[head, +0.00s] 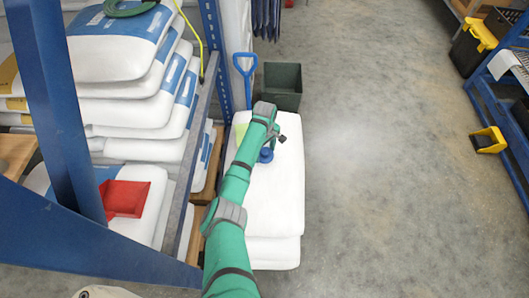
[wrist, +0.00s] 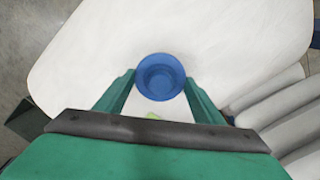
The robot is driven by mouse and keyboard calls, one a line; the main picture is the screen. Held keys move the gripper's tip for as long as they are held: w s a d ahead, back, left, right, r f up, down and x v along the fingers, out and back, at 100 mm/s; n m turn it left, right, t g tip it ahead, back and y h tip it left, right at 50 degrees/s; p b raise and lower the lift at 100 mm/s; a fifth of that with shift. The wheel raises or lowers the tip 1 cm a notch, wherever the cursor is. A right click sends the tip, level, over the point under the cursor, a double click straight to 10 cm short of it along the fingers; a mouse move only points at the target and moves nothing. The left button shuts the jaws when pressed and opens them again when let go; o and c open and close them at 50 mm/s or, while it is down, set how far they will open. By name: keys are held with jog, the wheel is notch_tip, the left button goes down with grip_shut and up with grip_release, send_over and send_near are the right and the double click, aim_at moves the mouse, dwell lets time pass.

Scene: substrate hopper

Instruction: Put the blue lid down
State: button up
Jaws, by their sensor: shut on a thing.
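The blue lid (wrist: 160,77) is round, with a raised rim. It sits between the two fingertips of my gripper (wrist: 160,87) in the wrist view, and the gripper is shut on it. In the head view the lid (head: 265,155) shows beside the end of my arm, over the top white sack of a short stack (head: 280,195). The white sack (wrist: 90,50) fills most of the wrist view below the lid. I cannot tell whether the lid touches the sack.
A dark green bin (head: 283,88) and a blue shovel (head: 245,72) stand behind the sack stack. A blue rack (head: 65,120) with piled sacks and a red scoop (head: 125,198) is on the left.

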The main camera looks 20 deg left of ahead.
aim_at(265, 151)
jog(key=shift+f, duration=0.35)
jog(key=o, duration=1)
notch_tip(265, 151, up, 12)
